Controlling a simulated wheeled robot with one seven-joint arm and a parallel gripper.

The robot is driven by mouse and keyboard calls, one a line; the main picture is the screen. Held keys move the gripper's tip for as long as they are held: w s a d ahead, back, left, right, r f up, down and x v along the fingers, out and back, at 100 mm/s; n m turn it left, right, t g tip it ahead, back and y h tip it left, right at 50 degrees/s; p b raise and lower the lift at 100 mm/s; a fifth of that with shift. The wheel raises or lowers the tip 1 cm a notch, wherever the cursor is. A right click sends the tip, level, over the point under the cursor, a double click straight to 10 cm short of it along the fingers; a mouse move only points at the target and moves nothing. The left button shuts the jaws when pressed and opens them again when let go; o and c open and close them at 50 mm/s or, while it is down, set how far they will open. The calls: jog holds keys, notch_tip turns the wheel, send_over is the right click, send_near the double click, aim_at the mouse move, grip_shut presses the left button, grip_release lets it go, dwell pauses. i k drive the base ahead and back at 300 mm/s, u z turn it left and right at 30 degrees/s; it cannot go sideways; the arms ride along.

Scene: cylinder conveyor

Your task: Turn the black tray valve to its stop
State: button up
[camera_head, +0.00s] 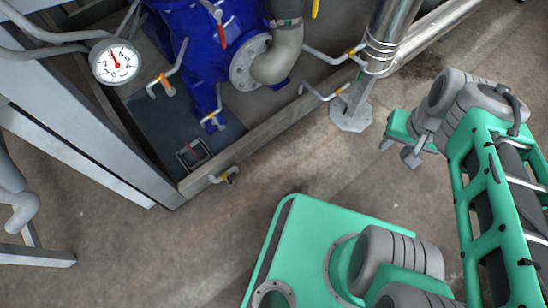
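The tray (160,125) has a dark floor and a raised rim, at upper left under the blue machine. A small valve (226,175) with a yellow-orange part and a pale pipe or lever sticks out at the tray's front corner. It looks like the tray valve; I cannot make out its exact lever angle. My arm is folded at the right. Its end, with what seems to be my gripper (411,157), hangs over the floor, well to the right of the valve and apart from it. The fingers are too small and partly hidden to tell their opening.
A pressure gauge (115,62) hangs at left. A steel post foot (350,115) stands right of the tray. Bare floor (270,175) lies between tray and my base.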

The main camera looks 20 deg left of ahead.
aim_at(231, 184)
jog(key=z, duration=1.7)
jog(key=k, duration=1.45)
jog(key=u, duration=1.85)
